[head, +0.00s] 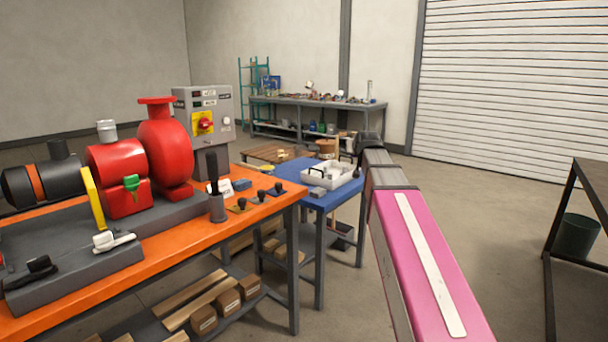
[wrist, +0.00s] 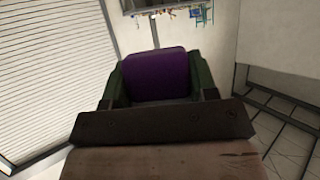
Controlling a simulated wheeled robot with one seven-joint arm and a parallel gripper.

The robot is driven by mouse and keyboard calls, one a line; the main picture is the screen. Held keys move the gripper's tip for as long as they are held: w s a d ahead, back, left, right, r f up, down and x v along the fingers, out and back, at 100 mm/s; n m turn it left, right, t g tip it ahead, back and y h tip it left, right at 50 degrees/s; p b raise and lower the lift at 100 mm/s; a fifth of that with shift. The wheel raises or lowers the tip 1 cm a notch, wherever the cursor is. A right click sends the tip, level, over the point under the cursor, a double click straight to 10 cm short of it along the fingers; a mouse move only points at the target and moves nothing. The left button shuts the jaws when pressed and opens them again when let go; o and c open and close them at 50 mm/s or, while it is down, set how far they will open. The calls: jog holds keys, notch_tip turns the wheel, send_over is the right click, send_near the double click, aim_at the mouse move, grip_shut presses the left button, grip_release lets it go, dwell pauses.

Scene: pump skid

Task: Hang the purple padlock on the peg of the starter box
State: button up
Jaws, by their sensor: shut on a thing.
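The purple padlock (wrist: 157,72) fills the middle of the wrist view. My gripper (wrist: 156,82) is shut on it, with a green-padded finger on each side. Its shackle cannot be made out. In the head view my arm reaches away over the floor to the right of the blue table, and the padlock is hidden there. The grey starter box (head: 203,110) stands behind the red pump, with a red and yellow rotary switch on its front. A small pale round part shows at its right side; I cannot tell whether that is the peg. The padlock is well apart from the box.
The orange bench (head: 262,213) carries the red pump (head: 166,145) and several small dark-knobbed parts. A blue table (head: 330,196) with a white tray (head: 329,177) adjoins it. A workbench (head: 318,103) stands at the back. Open floor lies right of my arm.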

jog(key=s+a+f+n+g+y, duration=0.2)
jog(key=a+n+y, duration=0.3)
jog(key=a, duration=1)
jog(key=s+a+f+n+g+y, duration=0.2)
jog(key=a+n+y, duration=0.3)
jog(key=a, duration=1.1)
jog(key=shift+s+a+g+y, duration=0.2)
jog(key=shift+a+g+y, duration=0.1)
jog(key=shift+g, duration=0.3)
send_over(295, 188)
notch_tip(295, 188, down, 7)
jog(key=shift+w+r, duration=0.1)
jog(key=shift+w, duration=0.05)
jog(key=shift+f, duration=1.9)
jog(key=shift+f, duration=0.1)
jog(key=o, duration=1.1)
jog(key=shift+c, duration=0.2)
